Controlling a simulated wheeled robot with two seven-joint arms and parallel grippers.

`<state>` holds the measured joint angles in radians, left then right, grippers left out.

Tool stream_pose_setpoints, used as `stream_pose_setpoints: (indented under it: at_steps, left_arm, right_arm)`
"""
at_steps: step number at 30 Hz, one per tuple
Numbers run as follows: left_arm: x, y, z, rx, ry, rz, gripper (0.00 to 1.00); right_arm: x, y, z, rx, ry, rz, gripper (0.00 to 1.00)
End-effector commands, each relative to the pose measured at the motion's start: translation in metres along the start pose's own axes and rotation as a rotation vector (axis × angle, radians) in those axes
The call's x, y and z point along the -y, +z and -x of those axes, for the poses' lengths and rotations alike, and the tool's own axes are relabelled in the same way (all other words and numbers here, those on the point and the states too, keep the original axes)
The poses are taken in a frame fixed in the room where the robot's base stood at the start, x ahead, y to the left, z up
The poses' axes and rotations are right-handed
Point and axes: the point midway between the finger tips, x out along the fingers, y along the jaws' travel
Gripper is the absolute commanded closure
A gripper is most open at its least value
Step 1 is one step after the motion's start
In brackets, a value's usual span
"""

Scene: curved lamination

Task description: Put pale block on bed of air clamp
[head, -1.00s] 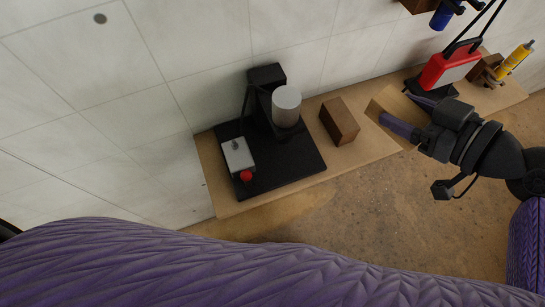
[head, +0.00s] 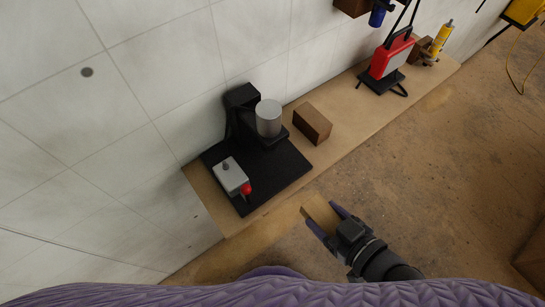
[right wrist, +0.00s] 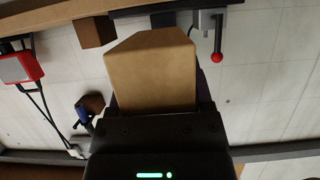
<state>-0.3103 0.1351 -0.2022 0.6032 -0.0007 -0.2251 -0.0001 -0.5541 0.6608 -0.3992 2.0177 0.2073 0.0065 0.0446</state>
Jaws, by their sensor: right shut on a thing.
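The pale block (head: 320,213) is tan and box-shaped. My right gripper (head: 328,222) is shut on it and holds it off the front edge of the shelf. In the right wrist view the block (right wrist: 152,75) fills the space between the fingers. The air clamp (head: 268,118) stands on the shelf at left, with a grey cylinder over a black base. Its flat black bed (head: 285,172) carries a grey valve box with a red knob (head: 246,188). In the right wrist view the red knob (right wrist: 217,57) shows beyond the block. My left gripper is not in view.
A dark brown block (head: 313,122) sits on the wooden shelf (head: 352,112) right of the clamp. A red and white lamp (head: 392,55) on a black stand and a yellow bottle (head: 441,40) stand farther right. The white tiled wall is behind. Open floor lies in front.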

Motion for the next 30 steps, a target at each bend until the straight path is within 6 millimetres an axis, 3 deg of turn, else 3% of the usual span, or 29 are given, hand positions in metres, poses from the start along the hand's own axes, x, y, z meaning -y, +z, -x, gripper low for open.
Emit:
stream_pose_setpoints:
  at_steps: [9,12,21,24,30]
  left_arm:
    - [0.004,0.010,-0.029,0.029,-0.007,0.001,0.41]
    - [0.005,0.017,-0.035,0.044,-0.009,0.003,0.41]
    - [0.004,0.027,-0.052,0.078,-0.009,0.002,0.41]
    - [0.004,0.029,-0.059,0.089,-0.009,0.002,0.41]
    - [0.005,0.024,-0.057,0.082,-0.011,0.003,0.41]
  right_arm:
    - [0.000,-0.037,-0.096,-0.009,-0.001,0.003,0.97]
    - [0.000,-0.047,-0.118,-0.007,-0.001,0.002,0.97]
    - [0.000,-0.064,-0.165,-0.003,-0.001,0.002,0.97]
    - [0.000,-0.050,-0.167,0.001,-0.001,0.004,0.97]
    - [0.000,-0.053,-0.166,-0.002,0.000,0.005,0.97]
